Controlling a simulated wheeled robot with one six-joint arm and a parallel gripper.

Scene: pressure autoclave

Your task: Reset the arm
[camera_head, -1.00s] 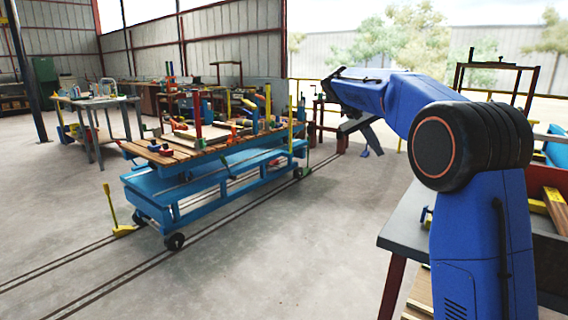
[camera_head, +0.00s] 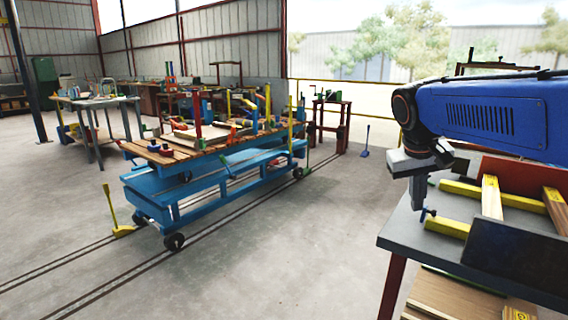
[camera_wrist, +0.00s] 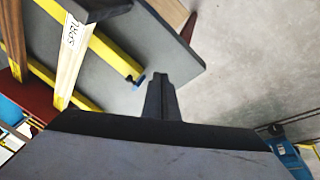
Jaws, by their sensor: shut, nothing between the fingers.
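My arm reaches in from the right edge of the head view, its blue link roughly level. My gripper (camera_head: 419,200) points down over the left end of the grey table at the right. The wrist view shows the narrow fingers (camera_wrist: 160,88) together, with nothing between them. I cannot tell the exact height of the fingertips above the table.
The grey table (camera_head: 408,232) bears yellow bars (camera_head: 447,227), wooden strips (camera_head: 491,198) and a dark upright panel (camera_head: 515,255). A blue wheeled cart (camera_head: 160,200) with a cluttered wooden top stands at the left on rails. Open concrete floor (camera_head: 300,255) lies between them.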

